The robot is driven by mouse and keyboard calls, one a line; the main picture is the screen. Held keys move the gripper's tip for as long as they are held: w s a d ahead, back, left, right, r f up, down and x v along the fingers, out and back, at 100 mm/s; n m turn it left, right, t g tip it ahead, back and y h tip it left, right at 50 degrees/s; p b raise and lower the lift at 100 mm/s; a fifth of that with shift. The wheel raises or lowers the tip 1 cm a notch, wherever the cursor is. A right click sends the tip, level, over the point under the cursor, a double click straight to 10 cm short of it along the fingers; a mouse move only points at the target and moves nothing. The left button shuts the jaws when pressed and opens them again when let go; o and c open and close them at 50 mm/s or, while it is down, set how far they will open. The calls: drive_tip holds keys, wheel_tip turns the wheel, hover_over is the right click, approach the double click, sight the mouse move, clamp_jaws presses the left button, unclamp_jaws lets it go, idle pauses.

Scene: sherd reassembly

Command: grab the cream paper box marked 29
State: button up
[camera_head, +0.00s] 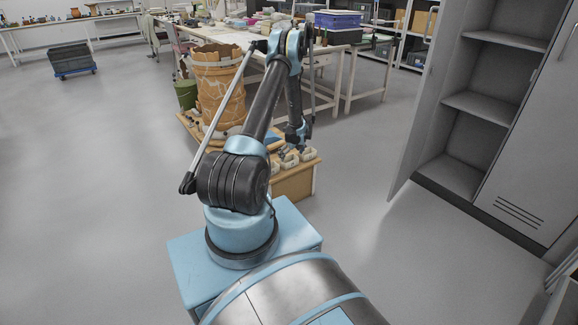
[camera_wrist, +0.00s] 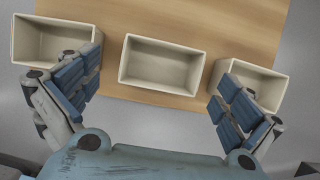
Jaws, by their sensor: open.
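Three open, empty cream boxes stand in a row along the edge of a wooden surface in the wrist view: a left box (camera_wrist: 54,41), a middle box (camera_wrist: 161,66) and a right box (camera_wrist: 245,88). No number can be read on any of them, so I cannot tell which is marked 29. My gripper (camera_wrist: 157,84) is open, with its blue-padded fingers spread on either side of the middle box. The left finger partly covers the left box and the right finger partly covers the right box. In the head view the boxes (camera_head: 290,160) are small, below my gripper and partly hidden.
The boxes stand on a low wooden stand (camera_head: 296,182), with a large cracked terracotta vessel (camera_head: 218,85) and a green bucket (camera_head: 186,94) nearby. A cluttered worktable is behind. A grey cabinet (camera_head: 480,105) with an open door is at right.

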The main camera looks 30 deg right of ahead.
sight(289, 159)
drive_tip(key=shift+x, duration=2.3)
drive_tip(key=shift+d, duration=0.25)
drive_tip(key=c, duration=0.9)
